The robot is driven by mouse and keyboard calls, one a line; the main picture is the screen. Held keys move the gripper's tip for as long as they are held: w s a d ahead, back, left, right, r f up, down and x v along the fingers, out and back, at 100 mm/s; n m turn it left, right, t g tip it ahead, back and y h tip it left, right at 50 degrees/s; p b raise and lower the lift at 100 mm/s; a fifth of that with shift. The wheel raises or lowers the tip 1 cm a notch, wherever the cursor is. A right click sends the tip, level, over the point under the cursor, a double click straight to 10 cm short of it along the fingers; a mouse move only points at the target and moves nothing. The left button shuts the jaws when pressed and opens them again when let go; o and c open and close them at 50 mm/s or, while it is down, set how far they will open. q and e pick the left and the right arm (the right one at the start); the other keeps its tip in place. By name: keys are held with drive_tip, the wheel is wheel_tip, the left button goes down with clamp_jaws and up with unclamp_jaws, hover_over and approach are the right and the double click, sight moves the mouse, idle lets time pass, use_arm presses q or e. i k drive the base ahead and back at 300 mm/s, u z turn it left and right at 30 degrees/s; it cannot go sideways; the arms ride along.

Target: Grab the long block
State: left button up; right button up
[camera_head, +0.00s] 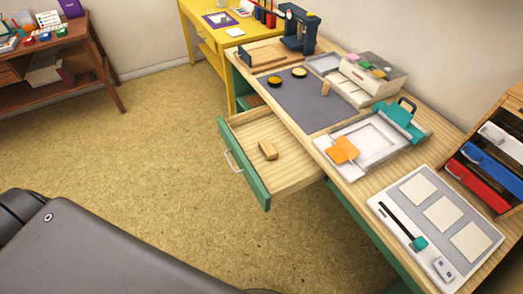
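A tan, elongated wooden block (268,150) lies inside the open drawer (283,172), near its front. A second, smaller tan block (325,88) stands on the grey mat (300,104) on the desk. I cannot tell for sure which one is the long block, but the one in the drawer looks longer. Neither of my grippers is in view. Only a large dark grey part of my own body shows at the lower left.
The green-fronted drawer juts out from the wooden desk. Two round inkpads (275,82) (299,72) lie on the mat. A white tray (375,141) holding an orange piece (342,150) stands to the right. The floor (130,150) in front is clear.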

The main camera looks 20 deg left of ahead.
sight(270, 153)
drive_tip(key=u, duration=1.6)
drive_tip(key=k, duration=1)
drive_tip(key=z, duration=1.75)
